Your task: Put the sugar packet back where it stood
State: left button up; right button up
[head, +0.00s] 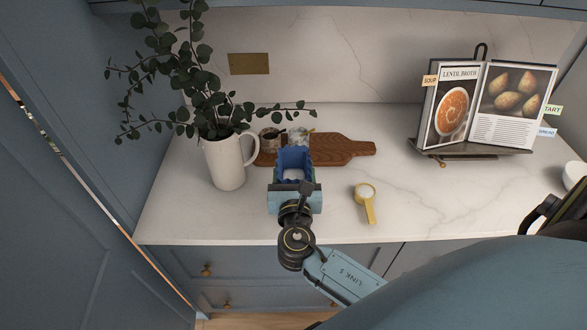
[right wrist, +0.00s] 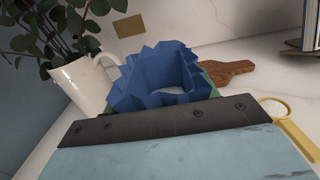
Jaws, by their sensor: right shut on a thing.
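The sugar packet (head: 294,157) is blue with a jagged, open top and something pale inside. It is in my right gripper (head: 295,187), which is shut on it, over the counter in front of the wooden board. In the right wrist view, the packet (right wrist: 150,75) rises behind the dark edge of the gripper (right wrist: 160,122), which hides its lower part. I cannot tell whether its base touches the counter. My left gripper is not in view.
A white jug (head: 224,163) with leafy stems stands left of the packet. Behind are a wooden board (head: 350,149) and two small pots (head: 269,141) (head: 298,139). A yellow scoop (head: 367,203) lies to the right. A cookbook on a stand (head: 455,147) is farther right; counter between is clear.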

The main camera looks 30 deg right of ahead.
aim_at(293, 167)
jog(key=x, duration=0.2)
jog(key=shift+w+d, duration=0.15)
jog(key=shift+w, duration=0.15)
jog(key=shift+w+d, duration=0.1)
jog(key=shift+w, duration=0.1)
notch_tip(293, 167, down, 3)
jog(key=shift+f, duration=0.1)
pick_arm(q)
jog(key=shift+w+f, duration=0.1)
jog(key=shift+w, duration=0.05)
pick_arm(e)
jog(key=shift+f, duration=0.1)
jog(key=shift+f+b, duration=0.2)
jog(key=shift+b, duration=0.15)
jog(key=o, duration=1.6)
jog(key=shift+s, duration=0.1)
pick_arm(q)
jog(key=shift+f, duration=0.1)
